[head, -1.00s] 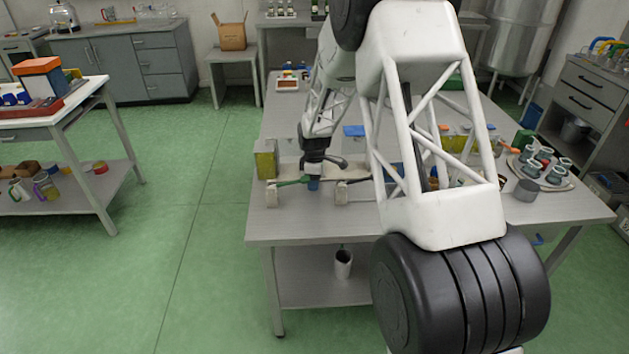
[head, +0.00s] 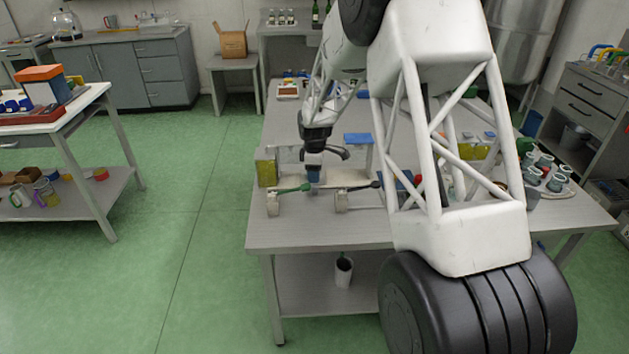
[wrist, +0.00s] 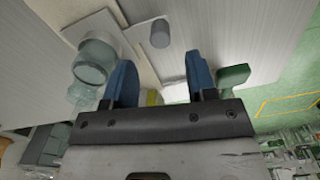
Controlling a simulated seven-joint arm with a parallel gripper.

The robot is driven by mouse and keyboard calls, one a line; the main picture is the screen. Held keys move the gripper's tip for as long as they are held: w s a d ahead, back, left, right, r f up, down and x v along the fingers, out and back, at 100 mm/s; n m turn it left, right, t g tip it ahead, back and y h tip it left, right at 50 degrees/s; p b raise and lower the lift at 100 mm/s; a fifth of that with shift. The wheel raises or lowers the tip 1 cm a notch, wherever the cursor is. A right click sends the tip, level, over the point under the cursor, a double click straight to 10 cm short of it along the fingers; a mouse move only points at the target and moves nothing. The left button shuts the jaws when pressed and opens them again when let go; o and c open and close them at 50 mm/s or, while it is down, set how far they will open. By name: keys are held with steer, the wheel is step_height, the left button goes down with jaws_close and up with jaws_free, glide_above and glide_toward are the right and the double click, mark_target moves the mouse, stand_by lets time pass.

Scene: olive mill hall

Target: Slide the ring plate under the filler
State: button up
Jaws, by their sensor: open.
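My gripper (head: 313,177) is over the left part of the main table, pointing down. In the wrist view its two blue fingers (wrist: 161,75) stand apart with nothing between them. A short grey cylinder (head: 314,189) stands just below the fingers; it also shows beyond the fingertips in the wrist view (wrist: 160,34). A pale beige board (head: 345,177) lies behind it. I cannot tell for sure which piece is the ring plate or which is the filler.
A yellow-green block (head: 266,171) stands left. A blue plate (head: 357,138) is behind. A clear jar (wrist: 96,62) is close to one finger.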

mark_target(314, 185)
steer(key=shift+r, duration=0.6)
steer(key=shift+m, duration=0.3)
steer(key=m, duration=1)
steer(key=shift+f, duration=0.15)
steer(key=shift+f, duration=3.75)
steer(key=shift+c, duration=0.2)
jaws_close()
